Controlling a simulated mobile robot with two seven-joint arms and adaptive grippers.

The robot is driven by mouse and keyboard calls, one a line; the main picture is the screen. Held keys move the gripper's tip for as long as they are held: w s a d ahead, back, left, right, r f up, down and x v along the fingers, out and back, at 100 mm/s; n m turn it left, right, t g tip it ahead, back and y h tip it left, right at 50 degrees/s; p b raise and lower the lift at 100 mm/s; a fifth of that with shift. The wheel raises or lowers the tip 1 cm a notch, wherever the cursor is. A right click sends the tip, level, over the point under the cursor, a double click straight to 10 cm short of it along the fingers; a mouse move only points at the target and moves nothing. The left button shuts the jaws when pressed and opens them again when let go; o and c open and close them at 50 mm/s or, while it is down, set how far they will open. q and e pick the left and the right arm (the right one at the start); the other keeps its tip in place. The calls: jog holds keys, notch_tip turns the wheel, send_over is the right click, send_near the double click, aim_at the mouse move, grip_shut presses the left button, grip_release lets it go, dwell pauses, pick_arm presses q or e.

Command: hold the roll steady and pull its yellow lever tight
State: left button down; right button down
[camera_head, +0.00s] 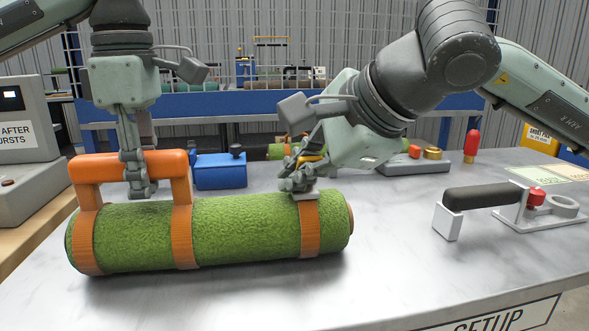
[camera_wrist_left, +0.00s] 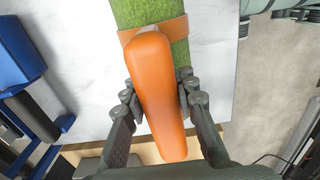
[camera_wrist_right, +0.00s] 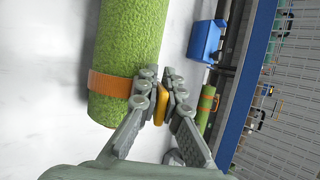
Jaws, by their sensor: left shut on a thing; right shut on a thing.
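The green turf roll (camera_head: 245,227) lies lengthwise on the grey table, with orange straps around it and an orange carry handle (camera_head: 105,167) at its left part. My left gripper (camera_head: 140,188) is shut on the handle's bar, which also shows between the fingers in the left wrist view (camera_wrist_left: 155,85). The yellow lever (camera_head: 312,158) is at the right strap (camera_head: 309,228). My right gripper (camera_head: 298,183) is shut on the lever, seen between its fingers in the right wrist view (camera_wrist_right: 161,105). The fingers partly hide the lever and its buckle.
A blue box (camera_head: 220,172) stands behind the roll. A grey tool with a black grip (camera_head: 490,197) stands to the right, and a red-tipped item (camera_head: 471,145) is at the back right. A grey console (camera_head: 25,150) is at the left. The table in front of the roll is clear.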

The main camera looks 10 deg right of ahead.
aim_at(313, 161)
jog(key=shift+f, duration=0.1)
dwell(0.3)
jog(key=c, duration=1.7)
grip_release()
jog(key=shift+s, duration=0.1)
jog(key=shift+v, duration=4)
jog(key=shift+f, duration=0.1)
